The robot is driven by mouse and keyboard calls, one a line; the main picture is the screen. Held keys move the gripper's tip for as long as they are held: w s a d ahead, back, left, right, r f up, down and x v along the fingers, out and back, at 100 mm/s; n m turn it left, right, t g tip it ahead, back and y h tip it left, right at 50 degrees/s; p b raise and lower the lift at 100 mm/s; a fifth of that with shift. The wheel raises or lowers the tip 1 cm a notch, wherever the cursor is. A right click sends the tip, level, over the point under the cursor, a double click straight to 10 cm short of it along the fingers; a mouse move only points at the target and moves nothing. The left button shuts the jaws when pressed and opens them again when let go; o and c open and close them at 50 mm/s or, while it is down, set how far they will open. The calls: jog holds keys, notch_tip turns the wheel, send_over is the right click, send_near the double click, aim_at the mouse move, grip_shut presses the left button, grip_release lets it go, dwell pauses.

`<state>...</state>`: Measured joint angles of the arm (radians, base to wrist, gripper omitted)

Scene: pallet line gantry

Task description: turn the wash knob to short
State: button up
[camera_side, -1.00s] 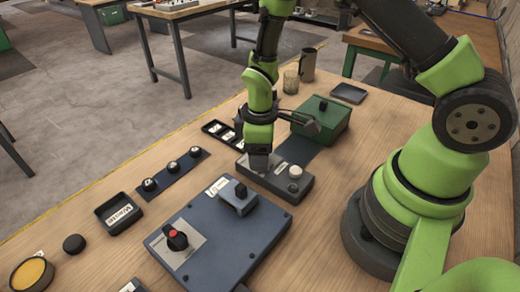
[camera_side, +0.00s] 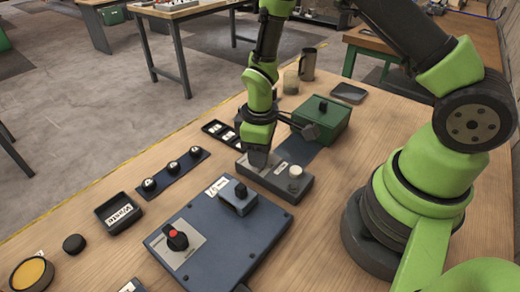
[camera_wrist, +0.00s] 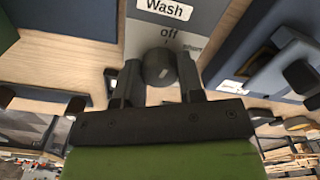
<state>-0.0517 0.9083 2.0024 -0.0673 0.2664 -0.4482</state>
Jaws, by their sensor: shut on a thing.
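The wash knob (camera_wrist: 158,68) is a dark round knob in the wrist view, on a grey panel (camera_wrist: 205,14) marked "Wash" and "off". In the side view, my gripper (camera_side: 258,160) points down at the left end of the grey wash box (camera_side: 283,186) and hides the knob there. A pale round button (camera_side: 295,172) stands at the box's right end. I cannot tell where the knob points.
A blue-grey box (camera_side: 215,245) with a red-topped knob lies in front. A green box (camera_side: 323,125) with a dark knob stands behind. A strip with several dark knobs (camera_side: 172,171) and a black tray (camera_side: 118,212) lie to the left.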

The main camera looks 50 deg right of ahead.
jog(key=m, duration=0.5)
jog(key=shift+m, duration=2.5)
jog(key=o, duration=0.9)
jog(key=shift+r, duration=0.1)
notch_tip(320, 180, up, 10)
jog(key=shift+f, duration=0.1)
